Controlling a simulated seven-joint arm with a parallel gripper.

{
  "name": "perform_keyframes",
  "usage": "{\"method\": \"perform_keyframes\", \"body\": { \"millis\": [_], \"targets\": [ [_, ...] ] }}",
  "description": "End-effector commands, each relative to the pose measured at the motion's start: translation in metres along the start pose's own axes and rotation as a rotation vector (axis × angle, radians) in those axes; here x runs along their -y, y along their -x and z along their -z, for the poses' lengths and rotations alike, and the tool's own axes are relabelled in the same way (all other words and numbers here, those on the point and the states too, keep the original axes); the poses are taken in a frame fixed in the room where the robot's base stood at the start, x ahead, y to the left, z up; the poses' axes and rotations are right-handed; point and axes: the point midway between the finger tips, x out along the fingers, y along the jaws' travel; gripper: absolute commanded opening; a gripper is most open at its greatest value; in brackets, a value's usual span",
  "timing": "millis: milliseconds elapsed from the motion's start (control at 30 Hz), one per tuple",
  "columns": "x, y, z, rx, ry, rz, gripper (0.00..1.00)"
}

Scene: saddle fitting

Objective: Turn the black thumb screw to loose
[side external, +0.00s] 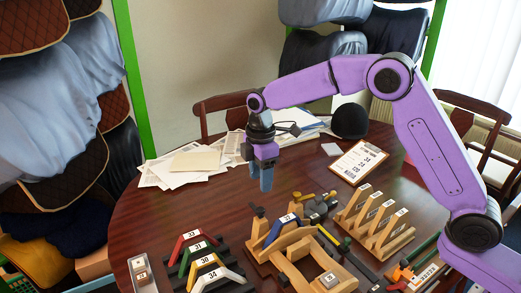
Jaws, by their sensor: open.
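My gripper (266,186) points down above the table, its blue fingers empty and clear of everything. Below it is a wooden fixture (262,250) with a blue piece (275,231) across its back part. A small black knob on a short stem (257,211) stands at the fixture's back left and looks like the black thumb screw; it is below my fingers and apart from them. A dark grey device (317,207) with small knobs is behind the fixture to the right. The screw's turn position is too small to read.
A black rack (232,259) of coloured numbered arches is at the left, a wooden rack (387,243) at the right. A clipboard (357,161), papers (196,163) and a black dome-shaped thing (350,121) lie behind. Bare table is left of my gripper.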

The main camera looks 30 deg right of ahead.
Motion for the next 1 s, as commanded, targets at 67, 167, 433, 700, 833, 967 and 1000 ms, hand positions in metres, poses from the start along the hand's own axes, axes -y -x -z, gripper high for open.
{"method": "perform_keyframes", "body": {
  "millis": [67,167,433,700,833,967,1000],
  "targets": [
    [-0.001,0.019,0.001,-0.003,0.001,-0.005,0.52],
    [-0.001,0.038,0.001,-0.002,0.001,-0.004,0.52],
    [0.000,0.073,0.000,-0.001,0.001,-0.002,0.52],
    [0.000,0.079,0.000,0.000,0.001,0.000,0.52],
    [0.000,0.079,0.000,0.000,0.001,0.000,0.52],
    [0.000,0.079,0.000,0.000,0.001,0.000,0.52],
    [0.000,0.079,0.000,0.000,0.001,0.000,0.52]
  ]
}}
